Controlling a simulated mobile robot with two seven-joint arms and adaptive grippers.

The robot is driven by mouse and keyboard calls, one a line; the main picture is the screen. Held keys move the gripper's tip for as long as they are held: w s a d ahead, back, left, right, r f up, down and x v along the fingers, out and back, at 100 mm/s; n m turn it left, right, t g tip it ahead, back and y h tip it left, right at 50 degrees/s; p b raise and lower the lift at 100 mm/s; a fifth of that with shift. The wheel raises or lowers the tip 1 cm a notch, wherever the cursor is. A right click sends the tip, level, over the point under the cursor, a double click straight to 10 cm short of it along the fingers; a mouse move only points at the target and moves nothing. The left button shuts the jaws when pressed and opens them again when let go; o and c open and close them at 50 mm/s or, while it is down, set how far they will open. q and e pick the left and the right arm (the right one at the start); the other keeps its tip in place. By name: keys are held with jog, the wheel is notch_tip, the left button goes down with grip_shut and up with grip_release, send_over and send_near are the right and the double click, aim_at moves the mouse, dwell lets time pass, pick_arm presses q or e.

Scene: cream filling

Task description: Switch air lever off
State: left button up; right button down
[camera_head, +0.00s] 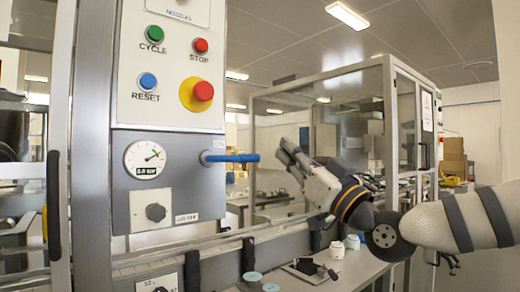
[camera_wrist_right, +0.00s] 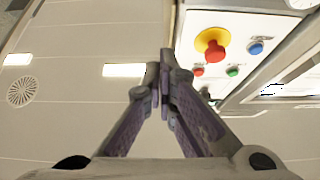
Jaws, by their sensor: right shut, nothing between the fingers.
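The air lever (camera_head: 231,158) is a blue handle on a grey panel in the head view. It sticks out sideways, level, pointing right from its pivot. My right gripper (camera_head: 284,150) is just right of the lever's free end, with its fingers pointing up and left. Its fingers (camera_wrist_right: 165,70) are shut and empty in the right wrist view. A gap shows between the fingertips and the lever in the head view; their depth difference is hard to tell. The lever cannot be made out in the right wrist view. My left gripper is not in view.
Above the lever is a white control panel with an emergency stop (camera_head: 203,91), which also shows in the right wrist view (camera_wrist_right: 214,48). A glass-walled cabinet (camera_head: 330,110) stands behind my right arm.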

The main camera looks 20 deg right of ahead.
aim_at(234, 159)
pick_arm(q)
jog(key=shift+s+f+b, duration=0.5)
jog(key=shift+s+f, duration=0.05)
pick_arm(e)
jog(key=w+a+r, duration=0.1)
jog(key=w+a, duration=0.2)
jog(key=w, duration=0.5)
jog(key=shift+w, duration=0.4)
jog(key=shift+a, duration=0.1)
